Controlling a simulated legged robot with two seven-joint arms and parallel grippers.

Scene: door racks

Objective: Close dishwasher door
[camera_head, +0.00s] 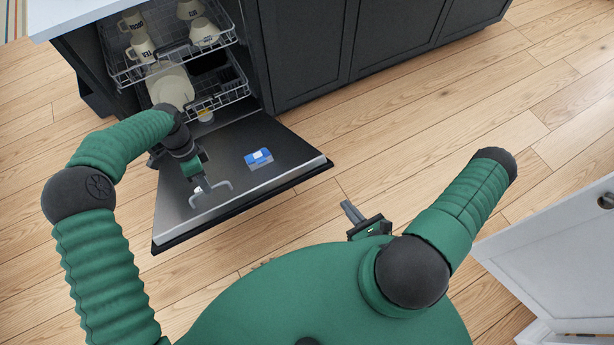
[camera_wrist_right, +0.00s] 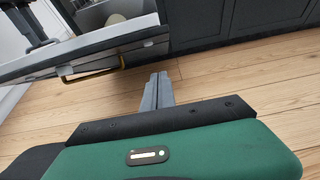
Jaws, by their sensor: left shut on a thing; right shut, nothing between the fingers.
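The dishwasher door (camera_head: 232,165) hangs open and low in the head view, its dark metal inner face turned up. The door's edge also shows at the left of the right wrist view (camera_wrist_right: 105,40). My left gripper (camera_head: 211,191) is over the inner face near the door's outer left part.
A blue-and-white pack (camera_head: 259,158) lies on the door's inner face. The upper rack (camera_head: 160,68) holds several mugs; the lower rack (camera_head: 232,92) holds a plate (camera_head: 171,88). Dark cabinets (camera_head: 340,45) stand to the right. A white panel (camera_head: 560,255) is at far right. Wooden floor is clear between.

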